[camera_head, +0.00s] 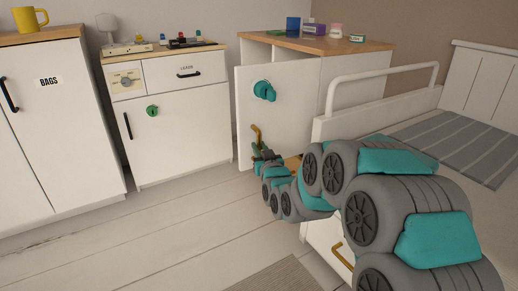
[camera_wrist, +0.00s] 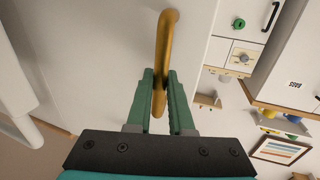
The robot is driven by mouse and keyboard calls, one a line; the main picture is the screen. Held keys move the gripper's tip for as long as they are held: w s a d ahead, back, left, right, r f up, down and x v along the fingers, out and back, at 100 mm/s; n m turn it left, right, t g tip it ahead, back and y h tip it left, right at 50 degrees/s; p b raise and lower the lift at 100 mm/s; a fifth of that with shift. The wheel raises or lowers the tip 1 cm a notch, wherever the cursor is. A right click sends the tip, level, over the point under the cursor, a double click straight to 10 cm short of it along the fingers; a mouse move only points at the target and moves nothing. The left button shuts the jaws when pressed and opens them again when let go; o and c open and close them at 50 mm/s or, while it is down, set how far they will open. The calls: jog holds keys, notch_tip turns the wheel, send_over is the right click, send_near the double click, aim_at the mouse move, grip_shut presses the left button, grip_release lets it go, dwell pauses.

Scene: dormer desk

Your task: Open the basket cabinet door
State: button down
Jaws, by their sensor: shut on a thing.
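A white cabinet door (camera_head: 285,110) with a teal knob (camera_head: 264,90) stands partly open below a wooden top, with a gap at its upper edge. Its brass handle (camera_head: 256,138) sits low on the door; I read no basket label on it. My gripper (camera_head: 262,152) is at this handle. In the wrist view, the green fingers of my gripper (camera_wrist: 160,85) are shut around the lower end of the brass handle (camera_wrist: 166,35). The door's white face (camera_wrist: 95,60) lies behind it. The inside of the cabinet is mostly hidden.
A white bed (camera_head: 385,105) with a rail stands close at the right, beside my arm. A low cabinet (camera_head: 180,135) and a white "BAGS" cabinet (camera_head: 60,130) stand at the left. The plank floor (camera_head: 150,230) between is clear. A rug (camera_head: 278,277) lies in front.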

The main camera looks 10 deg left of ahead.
jog(key=shift+w+d, duration=0.1)
jog(key=shift+d, duration=0.1)
jog(key=c, duration=0.8)
grip_release()
jog(key=shift+d, duration=0.1)
jog(key=v, duration=0.7)
jog(key=shift+s+p, duration=0.4)
jog(key=shift+d, duration=0.2)
